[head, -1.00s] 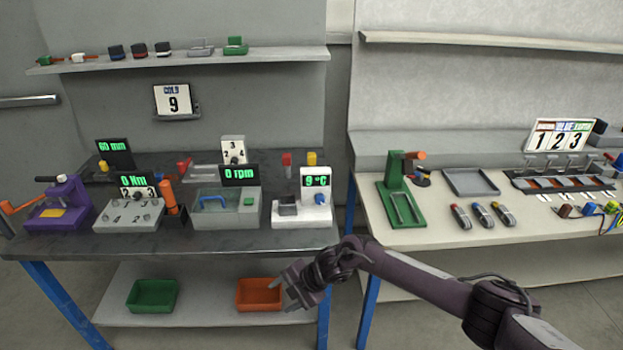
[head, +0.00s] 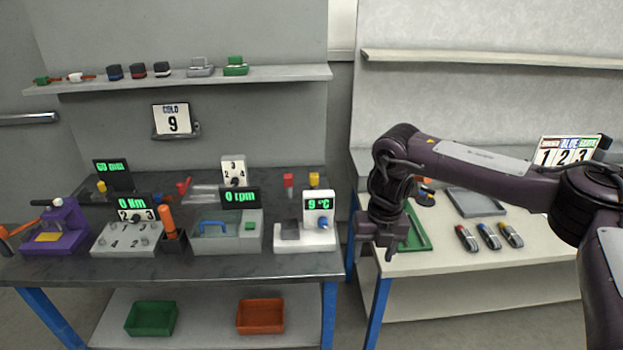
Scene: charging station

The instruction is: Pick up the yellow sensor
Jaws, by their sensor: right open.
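Another small yellow piece (head: 102,187) sits by the 60 mm display at the back left. My right gripper (head: 377,249) is open and empty, pointing down at the gap between the two tables, right of and nearer than the yellow sensor. My left gripper is not in view.
The dark table (head: 210,268) holds several devices along its front. An orange bin (head: 261,316) and a green bin (head: 151,318) sit on its lower shelf.

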